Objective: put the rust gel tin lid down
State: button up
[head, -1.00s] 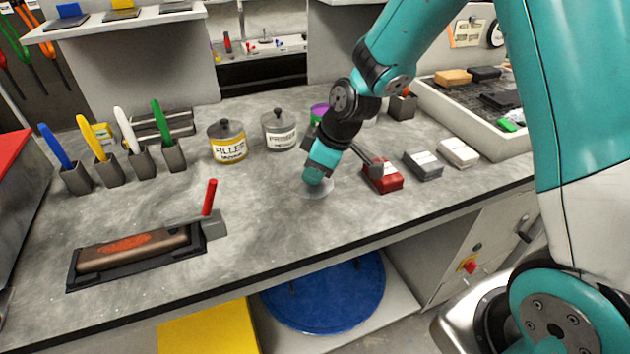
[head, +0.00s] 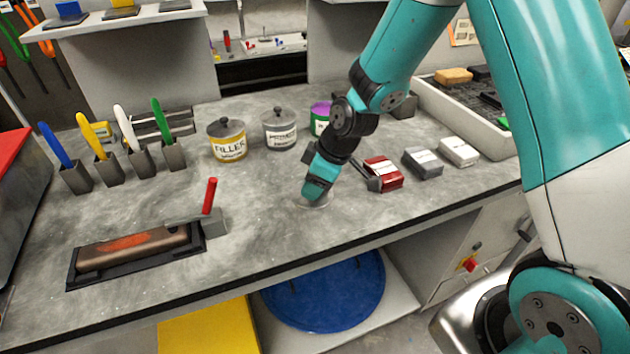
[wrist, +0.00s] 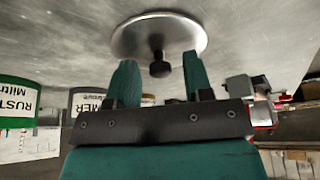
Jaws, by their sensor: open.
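The rust gel tin lid (wrist: 150,35) is a round silver disc with a dark knob (wrist: 159,66). In the wrist view it lies flat on the grey bench top, knob towards my gripper. In the head view the lid (head: 314,204) shows partly behind my gripper (head: 314,194), near the bench's front part. My gripper (wrist: 158,65) is open, with one finger on each side of the knob and gaps between. The rust gel tin (head: 319,117) stands lidless behind, green with purple inside. Part of its label shows in the wrist view (wrist: 17,98).
The lidded filler tin (head: 228,140) and primer tin (head: 280,129) stand left of the rust tin. A sanding block on a tray (head: 135,250) lies front left. The bench between is clear.

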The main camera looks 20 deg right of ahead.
jog(key=v, duration=1.2)
jog(key=s+a+r+m+g, duration=0.1)
jog(key=s+a+r, duration=0.1)
jog(key=s, duration=0.5)
jog(key=s+a+r+m, duration=0.1)
jog(key=s+a+r, duration=0.2)
jog(key=s, duration=0.4)
jog(key=s+a+r+m+g, duration=0.1)
jog(key=s+a+r, duration=0.2)
jog(key=s, duration=0.4)
jog(key=shift+s+a+r+m+g+y, duration=0.2)
jog(key=shift+s+a+m+g+y, duration=0.1)
jog(key=shift+s+m, duration=0.1)
